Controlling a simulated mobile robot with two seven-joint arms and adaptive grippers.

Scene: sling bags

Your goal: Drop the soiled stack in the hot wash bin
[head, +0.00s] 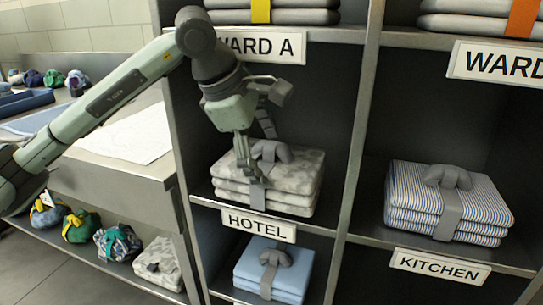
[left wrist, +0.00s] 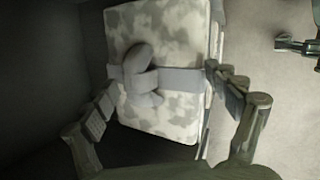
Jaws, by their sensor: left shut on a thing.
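A stack of folded cloth (head: 295,190) with a blotchy grey and off-white pattern sits in the shelf cell above the HOTEL label. A grey strap with a padded knot binds it. It fills the middle of the left wrist view (left wrist: 165,120). My left gripper (head: 256,160) reaches down in front of this stack and is shut on it at the strap. In the left wrist view its fingers (left wrist: 163,82) lie on both sides of the knot. Nothing readable marks a stack as soiled. No hot wash bin is in view.
A striped stack (head: 440,200) stands above the KITCHEN label (head: 440,266). A blue stack (head: 275,268) lies below the HOTEL label (head: 258,225). Shelf uprights (head: 358,130) flank the cell. Several strapped bundles (head: 118,243) line the low shelf at left.

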